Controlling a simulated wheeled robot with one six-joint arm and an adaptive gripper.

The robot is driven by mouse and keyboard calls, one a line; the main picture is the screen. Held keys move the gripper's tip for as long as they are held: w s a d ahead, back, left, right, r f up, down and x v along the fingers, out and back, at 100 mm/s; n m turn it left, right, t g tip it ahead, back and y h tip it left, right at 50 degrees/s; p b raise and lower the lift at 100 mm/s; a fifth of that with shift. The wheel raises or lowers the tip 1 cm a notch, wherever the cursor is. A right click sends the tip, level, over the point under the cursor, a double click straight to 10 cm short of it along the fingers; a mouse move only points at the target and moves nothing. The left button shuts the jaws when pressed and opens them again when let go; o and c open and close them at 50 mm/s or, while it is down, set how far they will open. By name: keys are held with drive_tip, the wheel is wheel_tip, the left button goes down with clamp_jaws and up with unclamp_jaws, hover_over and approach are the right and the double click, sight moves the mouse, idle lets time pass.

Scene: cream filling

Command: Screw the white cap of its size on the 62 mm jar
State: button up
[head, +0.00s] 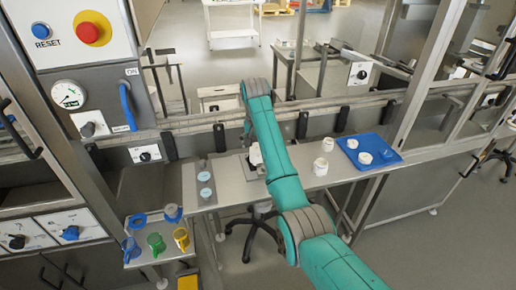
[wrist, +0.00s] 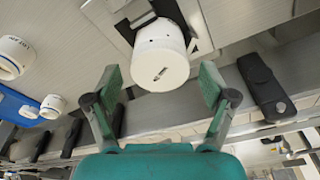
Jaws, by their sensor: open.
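In the wrist view a white round piece (wrist: 160,65), with a small dark marking on its flat face, sits in a dark clamp-like fixture (wrist: 128,28). I cannot read the marking or tell whether this is a bare jar or a capped one. It shows partly beside my arm in the head view (head: 256,154). My gripper (wrist: 160,92) is open and empty, its two fingers apart below and to either side of the piece. Two white jars (head: 320,167) (head: 327,144) stand on the bench. White caps (head: 365,158) lie on a blue tray (head: 385,143); their sizes are unreadable.
A small side table (head: 150,256) holds blue, green and yellow cup-like pieces. A metal rail with dark brackets (head: 220,139) runs behind the bench. Bare bench (head: 230,190) lies left of my arm.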

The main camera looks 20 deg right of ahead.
drive_tip(key=n, duration=0.5)
drive_tip(key=shift+d+n+y, duration=0.1)
drive_tip(key=shift+n+y, duration=0.2)
drive_tip(key=shift+y, duration=0.1)
drive_tip(key=c, duration=1.2)
drive_tip(key=o, duration=0.5)
drive_tip(key=shift+c, duration=1.4)
drive_tip(key=m, duration=0.3)
drive_tip(key=shift+m+h, duration=0.3)
drive_tip(key=shift+m, duration=1.1)
